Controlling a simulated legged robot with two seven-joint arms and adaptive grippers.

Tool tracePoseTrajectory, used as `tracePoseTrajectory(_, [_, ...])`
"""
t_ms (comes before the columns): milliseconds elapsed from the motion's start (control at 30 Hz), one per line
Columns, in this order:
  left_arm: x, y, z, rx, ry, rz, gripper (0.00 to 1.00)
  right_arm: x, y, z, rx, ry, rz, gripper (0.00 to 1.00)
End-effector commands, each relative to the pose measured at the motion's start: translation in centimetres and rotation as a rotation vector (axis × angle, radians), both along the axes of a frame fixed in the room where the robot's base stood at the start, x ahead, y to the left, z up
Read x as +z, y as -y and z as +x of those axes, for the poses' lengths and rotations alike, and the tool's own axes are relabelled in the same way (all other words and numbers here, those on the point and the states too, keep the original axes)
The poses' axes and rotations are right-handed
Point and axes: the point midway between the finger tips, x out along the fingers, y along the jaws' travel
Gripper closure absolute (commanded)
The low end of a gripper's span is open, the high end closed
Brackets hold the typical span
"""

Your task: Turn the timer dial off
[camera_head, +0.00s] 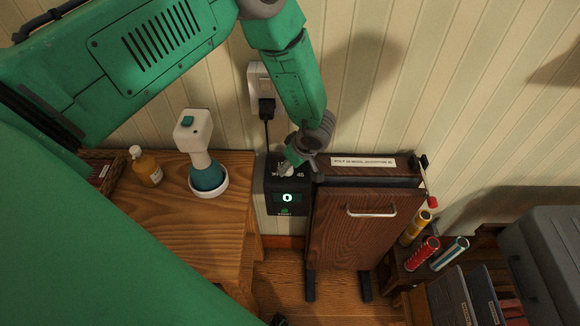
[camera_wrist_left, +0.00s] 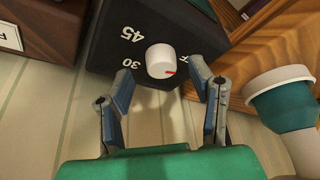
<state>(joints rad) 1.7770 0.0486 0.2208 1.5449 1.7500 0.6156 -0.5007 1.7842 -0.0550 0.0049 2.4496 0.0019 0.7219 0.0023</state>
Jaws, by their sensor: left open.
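The timer (camera_head: 287,198) is a black box between the wooden table and the brown press, with a lit display reading 0. Its white dial (camera_wrist_left: 161,60) shows in the left wrist view, with a red mark pointing right. The numbers 45 and 30 are printed left of the dial; a partly hidden label with an F is on its right. My left gripper (camera_head: 292,160) is above the timer's top. In the wrist view the left gripper (camera_wrist_left: 160,80) is open, its fingers on either side of the dial with gaps visible. My right gripper is not in view.
A wall outlet with a plug (camera_head: 266,107) and cord is behind the timer. The brown press (camera_head: 350,235) stands close on the right.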

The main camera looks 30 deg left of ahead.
Motion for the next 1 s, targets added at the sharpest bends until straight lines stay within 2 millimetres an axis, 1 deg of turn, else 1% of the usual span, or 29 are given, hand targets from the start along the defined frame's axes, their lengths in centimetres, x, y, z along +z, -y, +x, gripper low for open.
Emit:
tracePoseTrajectory(33, [1.1, 0.4, 0.0, -0.001, 0.002, -0.002, 0.51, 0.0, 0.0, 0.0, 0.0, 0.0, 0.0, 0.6])
tracePoseTrajectory(200, [4.5, 1.9, -0.3, -0.001, 0.001, -0.002, 0.51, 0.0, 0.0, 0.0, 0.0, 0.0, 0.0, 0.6])
tracePoseTrajectory(300, [6.2, 2.7, -0.5, -0.002, 0.0, -0.002, 0.51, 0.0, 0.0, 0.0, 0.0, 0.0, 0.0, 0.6])
tracePoseTrajectory(400, [7.5, 3.2, -0.6, -0.002, -0.001, -0.002, 0.51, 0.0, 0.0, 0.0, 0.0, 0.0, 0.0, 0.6])
tracePoseTrajectory(500, [8.3, 3.6, -0.6, -0.001, -0.002, -0.003, 0.51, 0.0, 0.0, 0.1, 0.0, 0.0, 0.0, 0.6])
tracePoseTrajectory(600, [8.7, 3.7, -0.7, -0.001, -0.003, -0.001, 0.51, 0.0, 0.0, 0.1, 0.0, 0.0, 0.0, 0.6])
tracePoseTrajectory(1000, [8.8, 3.8, -0.7, -0.001, -0.003, -0.001, 0.51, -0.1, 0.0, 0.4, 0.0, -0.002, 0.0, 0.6])
